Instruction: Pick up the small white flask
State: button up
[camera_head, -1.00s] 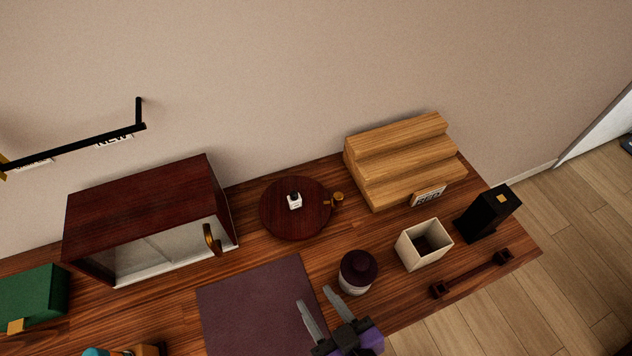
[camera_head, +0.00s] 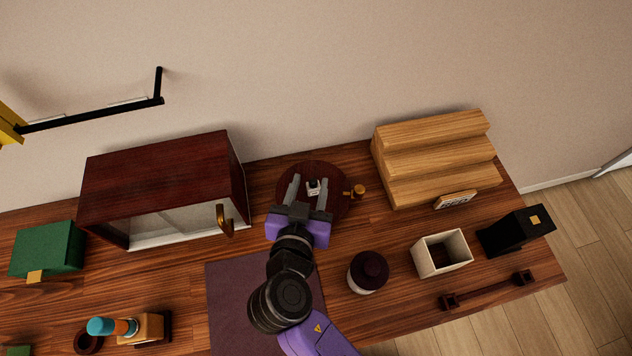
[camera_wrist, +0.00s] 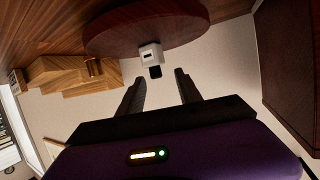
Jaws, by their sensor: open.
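The small white flask (camera_head: 313,188) with a black cap stands on the round dark red-brown turntable (camera_head: 338,203) near the wall. It also shows in the wrist view (camera_wrist: 151,54), with its cap pointing towards the gripper side. My gripper (camera_head: 307,185) is open, its two grey fingers reaching over the turntable on either side of the flask in the head view. I cannot tell the exact height of the fingers above the turntable.
A dark red cabinet (camera_head: 160,180) with a brass handle stands left of the turntable. A wooden stepped stand (camera_head: 435,160) is to the right, beyond a small brass knob (camera_head: 358,191).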

aim_at(314, 179)
jog(key=p+x, duration=0.1)
jog(key=x, duration=0.1)
jog(key=p+x, duration=0.1)
jog(key=x, duration=0.2)
jog(key=shift+w+d+f, duration=0.25)
jog(key=shift+f, duration=0.05)
grip_shut()
jog(key=shift+s, duration=0.1)
